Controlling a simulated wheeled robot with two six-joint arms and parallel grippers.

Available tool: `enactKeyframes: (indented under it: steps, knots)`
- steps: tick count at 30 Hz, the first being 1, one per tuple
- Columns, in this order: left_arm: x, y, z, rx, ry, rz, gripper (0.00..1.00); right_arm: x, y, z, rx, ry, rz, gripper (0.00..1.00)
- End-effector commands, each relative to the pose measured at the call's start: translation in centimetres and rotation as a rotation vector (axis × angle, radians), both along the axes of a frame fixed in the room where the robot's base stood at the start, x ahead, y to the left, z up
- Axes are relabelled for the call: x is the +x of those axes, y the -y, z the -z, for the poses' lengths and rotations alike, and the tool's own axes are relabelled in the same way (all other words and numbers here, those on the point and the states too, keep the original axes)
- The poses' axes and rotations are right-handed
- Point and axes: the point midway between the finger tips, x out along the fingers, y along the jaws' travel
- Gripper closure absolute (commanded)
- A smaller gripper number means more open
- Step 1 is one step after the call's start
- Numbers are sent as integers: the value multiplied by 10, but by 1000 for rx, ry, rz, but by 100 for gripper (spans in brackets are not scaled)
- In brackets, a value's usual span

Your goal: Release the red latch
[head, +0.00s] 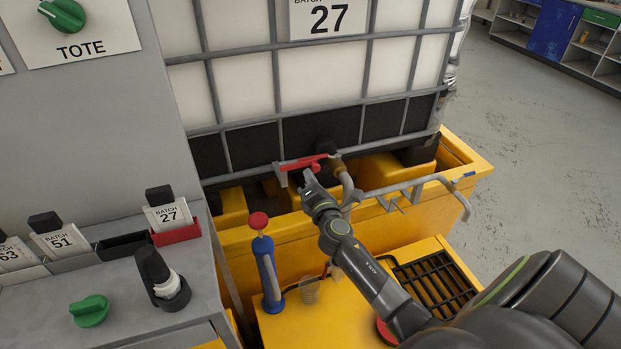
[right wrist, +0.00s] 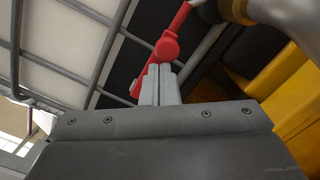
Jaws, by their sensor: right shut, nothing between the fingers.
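The red latch (head: 300,162) is at the valve on the lower front of the white caged tank (head: 243,80). In the right wrist view the red latch (right wrist: 167,46) shows as a bar with a round knob. My right gripper (head: 309,176) reaches up to it from below, its tips just under the knob. In the right wrist view my gripper's pale fingers (right wrist: 160,72) are together with nothing between them. I cannot tell whether they touch the latch. My left gripper is not in view.
A yellow bund (head: 245,255) stands under the tank, with a grey pipe (head: 420,181) along its front. A blue-handled tool with a red top (head: 268,270) stands left of my right arm. A grey console (head: 40,305) with batch cards is at left; open floor lies right.

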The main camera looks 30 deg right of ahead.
Motion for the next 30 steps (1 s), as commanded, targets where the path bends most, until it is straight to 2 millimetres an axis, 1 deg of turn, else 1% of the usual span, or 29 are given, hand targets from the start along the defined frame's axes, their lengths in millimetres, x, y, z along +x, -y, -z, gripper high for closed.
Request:
enactKeyframes:
  steps: [5,11,20,30]
  knots:
    - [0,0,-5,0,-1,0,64,0,0,-4,-47,-10,0,100]
    - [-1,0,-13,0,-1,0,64,0,0,-12,-152,-36,0,100]
    - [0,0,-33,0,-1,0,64,1,-3,-27,-412,-99,0,100]
    - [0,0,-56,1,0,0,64,3,-12,-43,-726,-174,-1,100]
